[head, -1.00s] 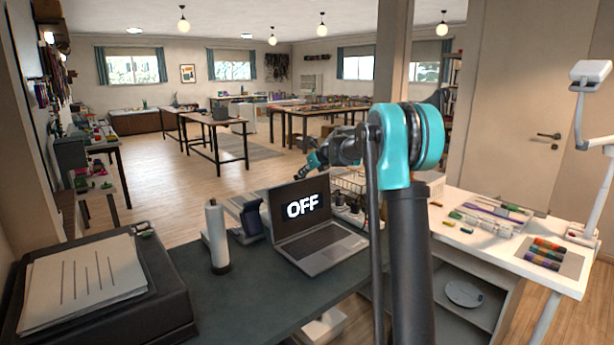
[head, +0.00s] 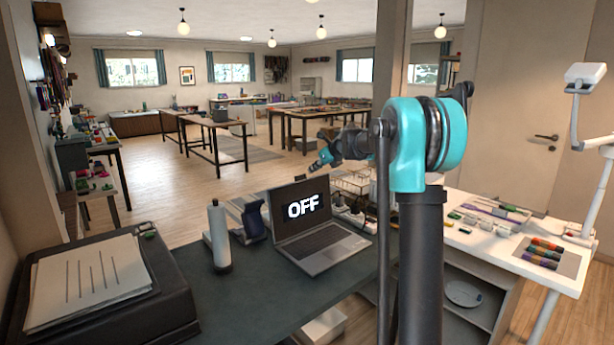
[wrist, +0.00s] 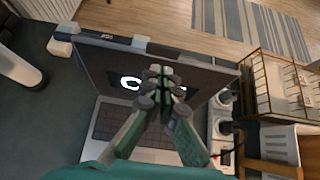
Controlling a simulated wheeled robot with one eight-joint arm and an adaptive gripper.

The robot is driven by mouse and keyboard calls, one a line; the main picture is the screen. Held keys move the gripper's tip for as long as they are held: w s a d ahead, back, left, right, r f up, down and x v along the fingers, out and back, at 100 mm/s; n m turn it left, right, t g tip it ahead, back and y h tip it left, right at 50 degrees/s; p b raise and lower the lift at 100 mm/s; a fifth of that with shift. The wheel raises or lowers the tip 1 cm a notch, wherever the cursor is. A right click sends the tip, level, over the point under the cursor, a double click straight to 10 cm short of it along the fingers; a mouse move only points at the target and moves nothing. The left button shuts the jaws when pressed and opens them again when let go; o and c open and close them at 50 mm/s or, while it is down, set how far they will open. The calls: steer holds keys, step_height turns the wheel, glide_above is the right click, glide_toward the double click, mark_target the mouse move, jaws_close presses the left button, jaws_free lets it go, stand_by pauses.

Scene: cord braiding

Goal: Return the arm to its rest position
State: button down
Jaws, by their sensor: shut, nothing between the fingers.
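My arm rises in front of the desk in the head view, with its dark column and teal elbow on the right side. My gripper (head: 317,165) hangs above and behind the laptop (head: 318,249), apart from it. The laptop is open, and its screen reads "OFF". In the wrist view my gripper (wrist: 160,78) points forward with its fingertips together and nothing between them. It covers part of the laptop's screen and keyboard (wrist: 113,125) there.
A white bottle (head: 218,238) and a dark blue object (head: 254,221) stand left of the laptop. A black case with papers (head: 90,283) is at the left. A wire basket (head: 352,184) lies behind the laptop. A white table (head: 480,230) with cords is at the right.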

steer(key=w+a+r+v, duration=0.1)
steer(key=v, duration=0.5)
steer(key=s+d+f+n+g+h, duration=0.1)
steer(key=s+d+f+n+h, duration=0.1)
steer(key=s+f+n, duration=0.7)
steer(key=s+d+f+n+g+h, duration=0.1)
steer(key=s+f+n, duration=0.9)
steer(key=s, duration=1.3)
steer(key=s+d+f+n+g+h, duration=0.2)
steer(key=s+d+f+n, duration=0.3)
steer(key=s+f+n, duration=0.4)
steer(key=s+f+h, duration=0.1)
steer(key=s+f, duration=0.3)
steer(key=s, duration=0.3)
steer(key=shift+s+n, duration=0.3)
steer(key=shift+n, duration=0.1)
